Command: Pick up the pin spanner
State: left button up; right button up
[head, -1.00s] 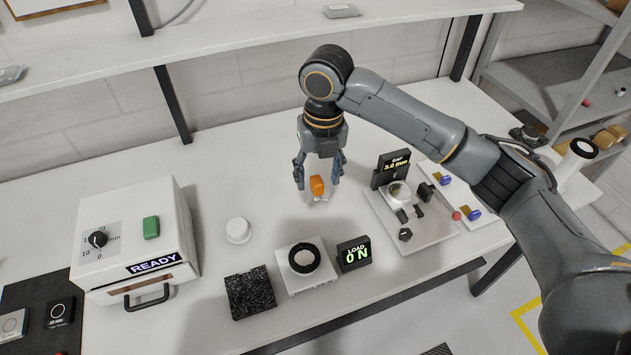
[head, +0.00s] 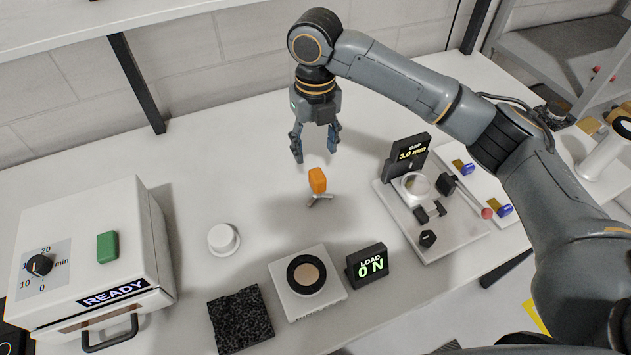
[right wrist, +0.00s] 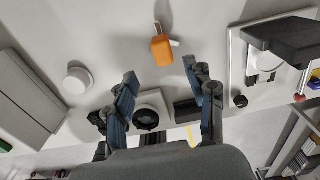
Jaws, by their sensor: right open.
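The pin spanner (head: 317,181) has an orange block handle and a grey metal forked end. It rests on the white table in the middle of the head view, and also shows in the right wrist view (right wrist: 162,48). My right gripper (head: 315,156) is open and empty, pointing down just above and behind the spanner. In the right wrist view the fingers (right wrist: 162,88) are spread apart, with the orange handle beyond their tips and not between them. My left gripper is not in view.
A load display (head: 368,264) and a square block with a black ring (head: 328,289) stand in front. A white knob (head: 223,238) is to the left, near a white oven box (head: 75,240). A gap fixture plate (head: 452,240) lies right. Table around the spanner is clear.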

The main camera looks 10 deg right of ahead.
aim_at(317, 174)
jog(key=f, duration=0.2)
jog(key=f+p, duration=0.1)
jog(key=f, duration=0.3)
jog(key=shift+s+f, duration=0.3)
jog(key=shift+f, duration=0.35)
notch_tip(317, 174, down, 4)
jog(key=shift+w+d+p, duration=0.1)
jog(key=shift+d+p, duration=0.05)
jog(key=shift+p, duration=1.05)
jog(key=shift+w+f, duration=0.1)
jog(key=shift+f, duration=0.5)
grip_shut()
